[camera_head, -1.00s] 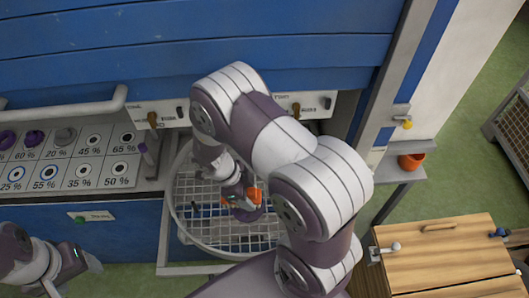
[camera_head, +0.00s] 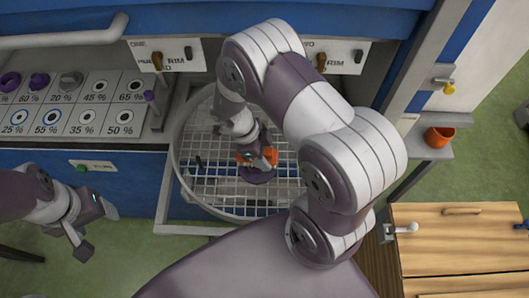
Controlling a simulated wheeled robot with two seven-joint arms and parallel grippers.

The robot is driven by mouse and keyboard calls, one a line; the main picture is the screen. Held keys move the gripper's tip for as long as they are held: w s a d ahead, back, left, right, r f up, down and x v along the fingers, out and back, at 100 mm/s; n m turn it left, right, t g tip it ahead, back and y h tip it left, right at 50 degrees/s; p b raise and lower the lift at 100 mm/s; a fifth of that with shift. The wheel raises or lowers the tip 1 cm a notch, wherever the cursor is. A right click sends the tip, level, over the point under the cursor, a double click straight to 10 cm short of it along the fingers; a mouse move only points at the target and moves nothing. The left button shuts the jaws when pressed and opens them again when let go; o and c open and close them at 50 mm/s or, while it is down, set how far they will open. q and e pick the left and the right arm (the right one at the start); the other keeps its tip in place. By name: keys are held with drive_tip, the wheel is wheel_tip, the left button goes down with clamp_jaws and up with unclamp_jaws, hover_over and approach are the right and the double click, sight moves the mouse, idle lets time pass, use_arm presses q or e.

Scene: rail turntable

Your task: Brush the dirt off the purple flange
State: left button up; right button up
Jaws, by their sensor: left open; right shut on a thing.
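A purple flange (camera_head: 257,176) lies on the wire grid of the round turntable (camera_head: 187,200), partly hidden under my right gripper. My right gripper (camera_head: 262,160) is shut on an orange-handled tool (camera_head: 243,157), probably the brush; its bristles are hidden. The tool is just above or touching the flange; I cannot tell which. Whether dirt is on the flange is too small to see. My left gripper (camera_head: 98,231) is open and empty, low at the left, apart from the turntable.
A panel with percentage labels and rings (camera_head: 82,118) stands left of the turntable, with purple parts (camera_head: 39,80) on it. A blue cabinet wall rises behind. An orange cup (camera_head: 439,136) sits on a shelf at the right, above a wooden cabinet (camera_head: 455,245).

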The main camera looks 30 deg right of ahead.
drive_tip(key=shift+r, duration=0.1)
drive_tip(key=shift+w+d, duration=0.1)
drive_tip(key=shift+d, duration=0.05)
idle(0.3)
drive_tip(key=shift+f, duration=0.7)
